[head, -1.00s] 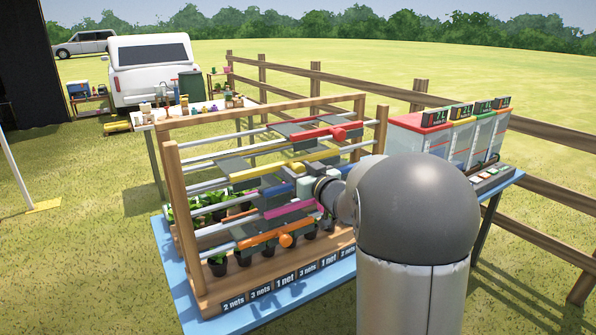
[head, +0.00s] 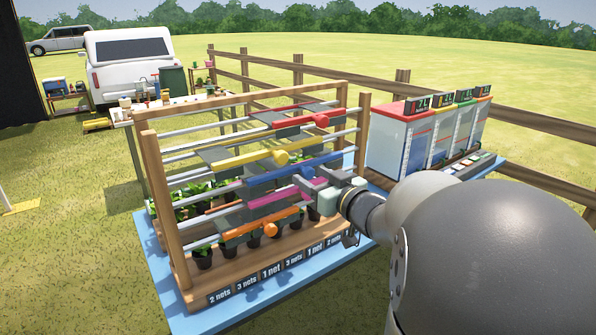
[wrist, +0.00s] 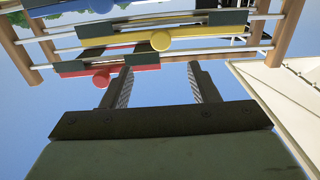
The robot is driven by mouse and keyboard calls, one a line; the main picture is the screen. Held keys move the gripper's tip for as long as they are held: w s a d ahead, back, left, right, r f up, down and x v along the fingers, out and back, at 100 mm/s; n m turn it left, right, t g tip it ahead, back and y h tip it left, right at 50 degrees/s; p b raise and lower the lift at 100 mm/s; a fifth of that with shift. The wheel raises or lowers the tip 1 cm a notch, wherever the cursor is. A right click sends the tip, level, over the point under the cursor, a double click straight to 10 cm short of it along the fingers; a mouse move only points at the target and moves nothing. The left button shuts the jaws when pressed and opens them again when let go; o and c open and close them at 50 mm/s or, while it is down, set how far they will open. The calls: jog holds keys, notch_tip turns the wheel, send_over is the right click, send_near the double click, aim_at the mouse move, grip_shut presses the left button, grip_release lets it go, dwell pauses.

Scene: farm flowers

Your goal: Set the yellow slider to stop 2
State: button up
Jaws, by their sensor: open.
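The yellow slider (head: 236,162) is a long bar with a round knob (head: 281,157) and dark panels, on rails of the wooden frame. It sits below the red slider (head: 293,124) and above the blue slider (head: 290,173). In the wrist view, which looks inverted, the yellow slider (wrist: 130,41) shows with its knob (wrist: 161,40) beyond my fingers. My gripper (head: 303,183) is open and empty, in front of the frame near the blue and magenta sliders, right of and lower than the yellow knob in the picture. No contact with the yellow slider shows.
Below are a magenta slider (head: 270,200) and an orange slider (head: 262,231), over potted plants. A label strip (head: 270,270) with net counts runs along the base. Coolers with displays (head: 400,140) stand to the right. Open air lies in front of the frame.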

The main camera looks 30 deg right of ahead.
jog(key=s, duration=0.4)
jog(key=shift+d, duration=0.3)
jog(key=s+a+f+m+g+h, duration=0.25)
jog(key=a+f+g, duration=0.2)
jog(key=f, duration=0.25)
jog(key=s+a+f+m+g+h, duration=0.1)
jog(key=s+a+f+g+h, duration=0.2)
jog(key=f+g, duration=0.3)
jog(key=s+a+f+n+g+y, duration=0.1)
jog(key=s+a+f+g, duration=0.2)
jog(key=s+a, duration=0.2)
jog(key=s+a+f+n+g+y, duration=0.1)
jog(key=s+a+f+g+y, duration=0.1)
jog(key=s+a, duration=0.4)
jog(key=s+f+g, duration=0.1)
jog(key=s+g, duration=0.1)
jog(key=s, duration=0.2)
jog(key=shift+a+f, duration=0.15)
jog(key=shift+f, duration=0.1)
